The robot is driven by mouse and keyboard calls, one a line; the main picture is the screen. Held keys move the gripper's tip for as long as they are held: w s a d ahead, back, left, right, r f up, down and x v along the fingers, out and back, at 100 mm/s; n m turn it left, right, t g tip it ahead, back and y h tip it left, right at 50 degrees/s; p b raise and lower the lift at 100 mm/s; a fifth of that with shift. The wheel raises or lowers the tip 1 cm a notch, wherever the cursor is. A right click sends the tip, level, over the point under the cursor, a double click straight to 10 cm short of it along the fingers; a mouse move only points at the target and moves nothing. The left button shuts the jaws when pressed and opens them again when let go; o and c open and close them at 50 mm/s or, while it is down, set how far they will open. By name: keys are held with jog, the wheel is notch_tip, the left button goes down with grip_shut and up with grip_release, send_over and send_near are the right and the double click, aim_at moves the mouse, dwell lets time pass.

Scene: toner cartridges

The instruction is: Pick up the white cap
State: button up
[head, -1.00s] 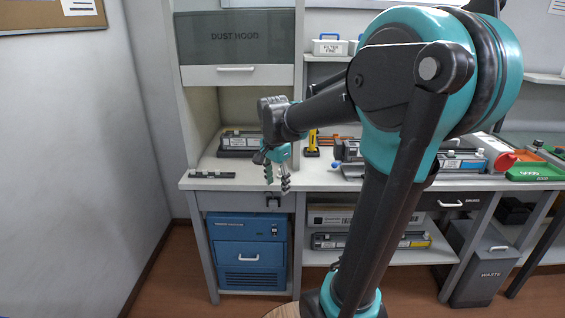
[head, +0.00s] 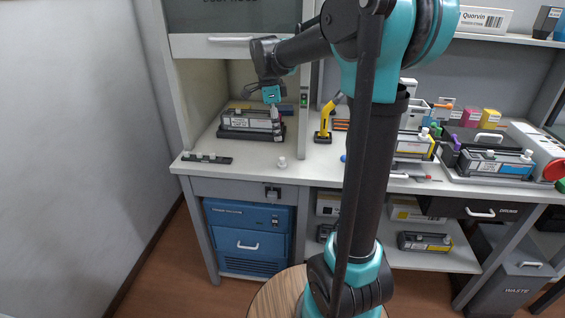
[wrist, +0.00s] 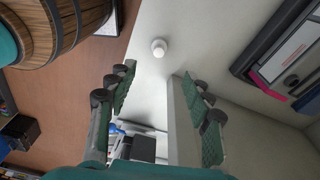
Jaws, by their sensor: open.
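In the wrist view the white cap (wrist: 159,47) lies beyond the fingertips, between the lines of the two fingers and touching neither. My gripper (head: 277,138) points down above the bench, a little behind and above the cap in the head view. Its green ridged fingers (wrist: 160,88) are spread apart in the wrist view, with nothing between them.
A dark toner cartridge (head: 250,124) sits in a tray behind my gripper. A black strip (head: 207,158) with small pieces lies at the left front edge. A yellow tool (head: 325,122) stands to the right, past the hood's post (head: 305,90). Bench around the cap is clear.

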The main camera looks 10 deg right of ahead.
aim_at(282, 158)
jog(key=f, duration=0.4)
jog(key=d+f, duration=0.1)
jog(key=f, duration=0.7)
jog(key=shift+s+d, duration=0.2)
jog(key=shift+d, duration=0.1)
jog(key=shift+c, duration=0.6)
jog(key=c, duration=0.7)
